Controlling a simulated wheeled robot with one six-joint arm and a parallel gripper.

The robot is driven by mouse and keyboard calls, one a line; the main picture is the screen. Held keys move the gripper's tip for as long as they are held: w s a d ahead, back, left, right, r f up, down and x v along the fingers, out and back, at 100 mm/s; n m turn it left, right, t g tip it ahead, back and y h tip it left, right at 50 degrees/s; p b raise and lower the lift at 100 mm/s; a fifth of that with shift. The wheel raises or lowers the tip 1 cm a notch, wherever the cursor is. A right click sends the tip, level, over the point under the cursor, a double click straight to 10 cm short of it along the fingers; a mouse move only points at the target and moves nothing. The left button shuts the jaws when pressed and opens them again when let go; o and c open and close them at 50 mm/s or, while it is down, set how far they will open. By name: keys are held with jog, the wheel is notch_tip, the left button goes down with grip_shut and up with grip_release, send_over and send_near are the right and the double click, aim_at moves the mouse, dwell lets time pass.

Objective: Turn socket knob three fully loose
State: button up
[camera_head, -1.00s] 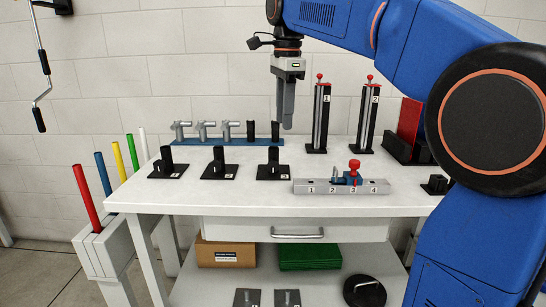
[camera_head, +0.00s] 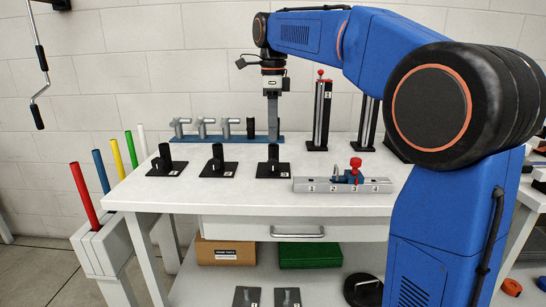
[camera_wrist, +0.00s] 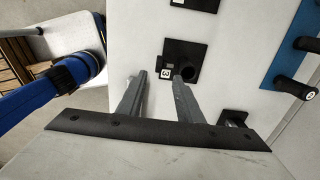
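Socket three is a short black upright tube (camera_head: 273,153) on a square black plate (camera_head: 286,172) with a white 3 label, at the front middle of the white table. A small dark knob appears at its side; I cannot tell how loose it is. In the wrist view, the socket tube (camera_wrist: 186,71) is beside the right fingertip and the 3 label (camera_wrist: 166,72) lies between the fingers. My gripper (camera_head: 273,138) points down just above or behind the socket in the head view. In the wrist view my gripper (camera_wrist: 159,78) is open, its grey fingers apart and empty.
Two similar black sockets (camera_head: 217,156) (camera_head: 166,156) stand to the left. A grey numbered rail (camera_head: 320,186) with a blue and red clamp (camera_head: 352,176) lies just to the right. A blue rack (camera_head: 190,140) with grey fittings is behind. Tall stand one (camera_head: 319,115) is at the back right.

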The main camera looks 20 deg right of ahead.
aim_at(273, 159)
notch_tip(273, 159, down, 9)
jog(key=shift+f, duration=0.1)
dwell(0.3)
grip_shut()
